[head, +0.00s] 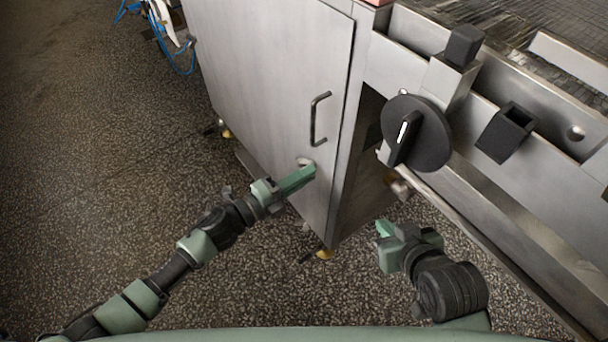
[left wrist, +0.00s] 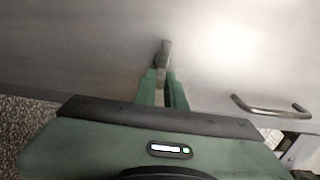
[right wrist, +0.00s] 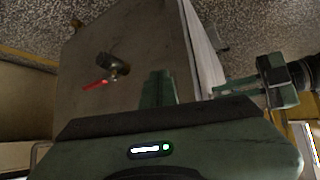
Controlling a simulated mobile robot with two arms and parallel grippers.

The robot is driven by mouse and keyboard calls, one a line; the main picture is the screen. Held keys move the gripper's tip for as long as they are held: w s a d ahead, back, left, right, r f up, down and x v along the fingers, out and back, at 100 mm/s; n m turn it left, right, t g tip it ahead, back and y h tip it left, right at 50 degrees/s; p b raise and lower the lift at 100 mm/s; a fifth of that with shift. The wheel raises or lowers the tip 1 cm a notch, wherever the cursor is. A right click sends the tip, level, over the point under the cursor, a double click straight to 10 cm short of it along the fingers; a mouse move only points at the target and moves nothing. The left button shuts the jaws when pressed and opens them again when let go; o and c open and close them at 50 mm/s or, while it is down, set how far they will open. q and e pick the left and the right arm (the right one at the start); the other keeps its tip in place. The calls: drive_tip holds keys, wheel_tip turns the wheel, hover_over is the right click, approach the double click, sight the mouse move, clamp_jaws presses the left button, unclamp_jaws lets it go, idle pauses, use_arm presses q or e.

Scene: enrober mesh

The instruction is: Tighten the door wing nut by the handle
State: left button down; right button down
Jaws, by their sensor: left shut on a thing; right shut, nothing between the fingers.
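The cabinet door (head: 265,75) is a plain grey metal panel with a dark bar handle (head: 319,118) near its right edge. The handle also shows at the right of the left wrist view (left wrist: 268,107). The wing nut (left wrist: 165,48) is a small metal piece on the door below the handle, mostly hidden by my fingers. It just shows in the head view (head: 305,161). My left gripper (head: 310,171) is shut on the wing nut, its fingers (left wrist: 163,85) pointing at the door. My right gripper (head: 384,229) is shut and empty, below the machine frame and away from the door.
A black rotary knob (head: 430,140) and black square sockets (head: 506,132) are on the machine front at right. A valve with a red lever (right wrist: 97,85) shows in the right wrist view. Blue hoses (head: 165,40) lie at upper left. The speckled floor at left is clear.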

use_arm(q)
drive_tip(key=shift+f, duration=0.1)
drive_tip(key=c, duration=1.5)
unclamp_jaws()
drive_tip(key=shift+a, duration=0.1)
